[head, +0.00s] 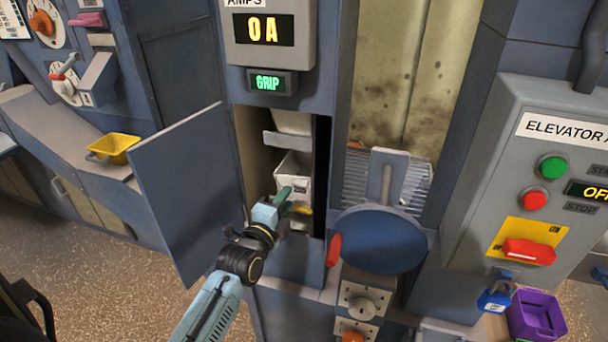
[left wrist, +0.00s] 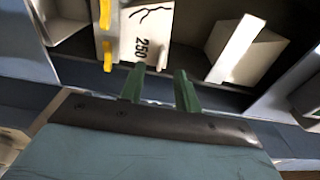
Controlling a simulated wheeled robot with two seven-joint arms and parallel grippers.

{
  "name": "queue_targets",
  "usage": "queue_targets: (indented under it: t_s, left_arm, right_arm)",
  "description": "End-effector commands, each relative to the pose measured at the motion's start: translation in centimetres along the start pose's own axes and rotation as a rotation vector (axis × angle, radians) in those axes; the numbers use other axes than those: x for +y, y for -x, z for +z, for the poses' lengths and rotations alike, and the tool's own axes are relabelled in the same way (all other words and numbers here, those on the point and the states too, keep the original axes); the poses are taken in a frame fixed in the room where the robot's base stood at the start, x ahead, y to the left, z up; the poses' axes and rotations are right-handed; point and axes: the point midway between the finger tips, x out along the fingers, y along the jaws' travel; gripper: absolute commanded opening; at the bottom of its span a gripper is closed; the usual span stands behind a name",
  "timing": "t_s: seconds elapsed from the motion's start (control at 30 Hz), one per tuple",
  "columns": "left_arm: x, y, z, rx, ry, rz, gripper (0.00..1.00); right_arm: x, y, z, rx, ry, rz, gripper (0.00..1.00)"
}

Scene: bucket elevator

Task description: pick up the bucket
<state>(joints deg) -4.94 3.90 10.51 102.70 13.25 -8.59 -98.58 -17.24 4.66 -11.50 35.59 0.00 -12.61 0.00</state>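A white bucket (head: 291,166) sits inside the open cabinet bay, behind the swung-out blue door. In the left wrist view a white bucket face (left wrist: 147,38) carries the number 250 and a dark crack-like line, with a yellow strip (left wrist: 106,50) along its left edge. My left gripper (head: 287,199) is at the mouth of the bay, in front of and low against the bucket in the picture. In the left wrist view its two green fingers (left wrist: 160,78) are apart with nothing seen between them, the bucket face just beyond the tips. My right gripper is not in view.
Another white bucket (head: 293,122) is above in the bay. The open blue door (head: 190,190) stands left of my arm. A round blue cover (head: 377,240) and a red-handled part (head: 333,250) are close on the right. A yellow scoop (head: 113,148) lies on the left ledge.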

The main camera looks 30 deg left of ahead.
Motion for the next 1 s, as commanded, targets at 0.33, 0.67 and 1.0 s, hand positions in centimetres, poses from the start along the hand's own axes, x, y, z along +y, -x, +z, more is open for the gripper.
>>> queue_targets:
  t_s: [0.33,0.67,1.0]
  left_arm:
    - [-0.3,-4.0,-0.3,0.000,0.001,-0.001,0.33]
    - [-0.2,-5.4,-0.3,0.000,0.000,0.001,0.33]
    - [-0.2,-5.3,-0.3,0.000,0.000,0.000,0.00]
  right_arm:
    - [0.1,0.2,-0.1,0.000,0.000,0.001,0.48]
    - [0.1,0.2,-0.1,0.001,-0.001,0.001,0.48]
    - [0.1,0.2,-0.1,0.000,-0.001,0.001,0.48]
